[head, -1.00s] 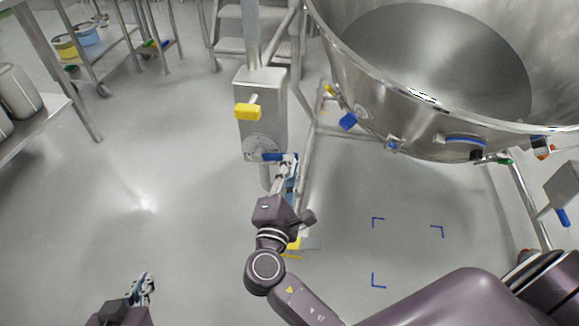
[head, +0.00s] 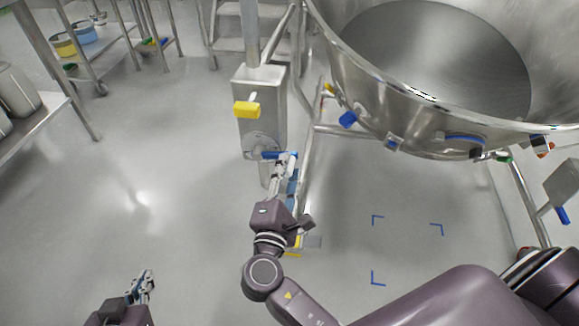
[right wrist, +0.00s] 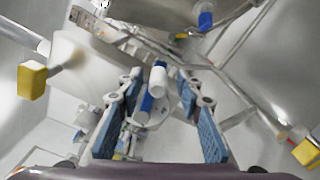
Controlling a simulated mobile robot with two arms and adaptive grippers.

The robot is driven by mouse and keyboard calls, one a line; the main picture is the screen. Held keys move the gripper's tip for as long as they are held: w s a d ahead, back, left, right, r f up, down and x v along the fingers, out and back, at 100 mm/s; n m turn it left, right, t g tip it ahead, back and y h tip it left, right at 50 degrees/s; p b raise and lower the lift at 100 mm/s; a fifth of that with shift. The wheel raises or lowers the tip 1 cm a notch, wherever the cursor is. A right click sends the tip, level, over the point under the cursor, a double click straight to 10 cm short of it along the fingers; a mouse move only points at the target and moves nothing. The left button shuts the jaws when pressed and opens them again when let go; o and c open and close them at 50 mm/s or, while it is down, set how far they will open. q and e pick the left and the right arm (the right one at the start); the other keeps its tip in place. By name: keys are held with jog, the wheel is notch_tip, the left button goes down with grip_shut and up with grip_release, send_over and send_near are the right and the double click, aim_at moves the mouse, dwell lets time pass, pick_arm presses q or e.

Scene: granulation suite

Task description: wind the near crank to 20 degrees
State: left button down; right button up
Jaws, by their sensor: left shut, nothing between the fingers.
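The near crank (head: 270,155) has a blue arm and sits on a round plate low on a steel post box. In the right wrist view its blue part (right wrist: 147,101) and a white grip (right wrist: 158,80) show between the fingers. My right gripper (head: 284,165) is at the crank's right end. In the right wrist view its two blue-padded fingers (right wrist: 160,115) stand apart, one on each side of the crank; I cannot tell whether either touches it. My left gripper (head: 143,284) is shut and empty, low at the left, far from the crank.
A yellow handle (head: 247,110) sticks out of the post box (head: 262,88) above the crank. A large steel bowl (head: 400,105) with blue fittings overhangs at the right. A steel table (head: 38,122) stands at the left. The floor between table and post is clear.

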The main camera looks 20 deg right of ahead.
jog(key=v, duration=1)
jog(key=shift+s+a, duration=0.3)
